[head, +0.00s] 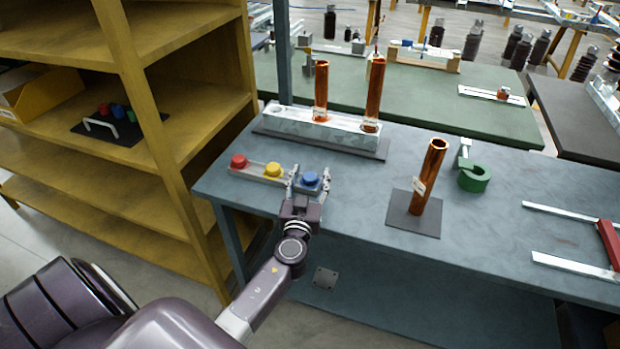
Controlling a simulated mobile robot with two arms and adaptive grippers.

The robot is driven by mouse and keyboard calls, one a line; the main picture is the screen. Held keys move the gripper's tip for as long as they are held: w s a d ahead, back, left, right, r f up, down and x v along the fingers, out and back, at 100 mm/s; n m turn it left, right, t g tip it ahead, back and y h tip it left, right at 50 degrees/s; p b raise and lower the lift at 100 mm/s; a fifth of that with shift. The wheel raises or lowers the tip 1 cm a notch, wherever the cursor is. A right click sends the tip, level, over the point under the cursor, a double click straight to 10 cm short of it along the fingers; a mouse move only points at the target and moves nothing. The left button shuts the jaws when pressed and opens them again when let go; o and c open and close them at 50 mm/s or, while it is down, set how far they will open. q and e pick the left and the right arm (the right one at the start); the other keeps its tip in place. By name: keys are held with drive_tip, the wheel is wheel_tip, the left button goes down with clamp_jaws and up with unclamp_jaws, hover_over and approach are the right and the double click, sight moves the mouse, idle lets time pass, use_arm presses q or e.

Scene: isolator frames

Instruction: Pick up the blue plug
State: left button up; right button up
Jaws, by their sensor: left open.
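The blue plug (310,180) sits upright at the right end of a light holder strip (256,175) on the blue-grey table. A yellow plug (273,170) and a red plug (239,161) stand to its left on the same strip. My left gripper (308,184) is open at the table's near edge, with one finger on each side of the blue plug. I cannot tell whether the fingers touch it. My right gripper does not show.
Behind the plugs stands a metal block (335,129) with two copper tubes. Another copper tube (428,178) stands on a dark plate to the right, near a green clamp (474,179). A yellow shelf (150,190) is close on the left. Table between plugs and plate is clear.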

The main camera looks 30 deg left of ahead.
use_arm(q)
drive_tip(key=c, duration=1.1)
drive_tip(key=shift+r, duration=0.1)
